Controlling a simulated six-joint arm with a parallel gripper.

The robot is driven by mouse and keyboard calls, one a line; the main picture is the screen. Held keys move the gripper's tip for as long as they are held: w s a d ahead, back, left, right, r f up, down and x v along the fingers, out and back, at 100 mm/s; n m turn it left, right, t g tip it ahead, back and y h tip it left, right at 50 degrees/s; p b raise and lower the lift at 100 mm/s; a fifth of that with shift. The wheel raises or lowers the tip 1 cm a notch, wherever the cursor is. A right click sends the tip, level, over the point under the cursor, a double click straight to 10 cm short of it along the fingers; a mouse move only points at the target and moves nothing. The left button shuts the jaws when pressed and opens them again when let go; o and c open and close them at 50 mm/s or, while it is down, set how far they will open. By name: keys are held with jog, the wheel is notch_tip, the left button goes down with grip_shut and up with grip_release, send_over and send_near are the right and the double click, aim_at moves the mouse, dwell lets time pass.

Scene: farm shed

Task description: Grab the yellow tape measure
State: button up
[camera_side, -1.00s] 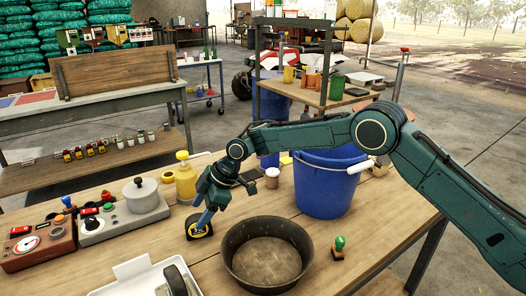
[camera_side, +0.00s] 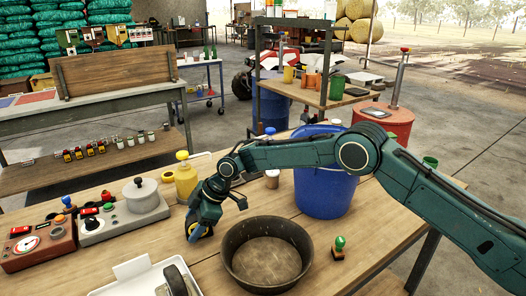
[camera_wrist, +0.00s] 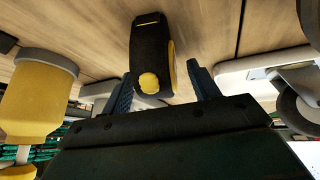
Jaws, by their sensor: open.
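The yellow and black tape measure (camera_side: 206,232) sits on the wooden table, mostly hidden by my gripper in the side view. In the wrist view the tape measure (camera_wrist: 150,55) shows its dark edge with yellow sides and a round yellow button. My gripper (camera_side: 197,226) points down at it from above. Its two blue fingers are open in the wrist view (camera_wrist: 158,88), one on each side of the tape measure's near end. I cannot tell whether either finger touches it.
A round dark pan (camera_side: 266,285) stands close to the right of my gripper. A yellow bottle (camera_side: 186,181) stands behind it, and a grey control box (camera_side: 125,222) is to the left. A white tray (camera_side: 131,268) lies in front. A blue bucket (camera_side: 322,190) stands further right.

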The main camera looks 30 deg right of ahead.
aim_at(193, 218)
jog(key=shift+c, duration=0.2)
grip_shut()
jog(key=shift+r, duration=0.2)
notch_tip(193, 218, up, 20)
jog(key=shift+f, duration=0.25)
dwell(0.5)
dwell(0.6)
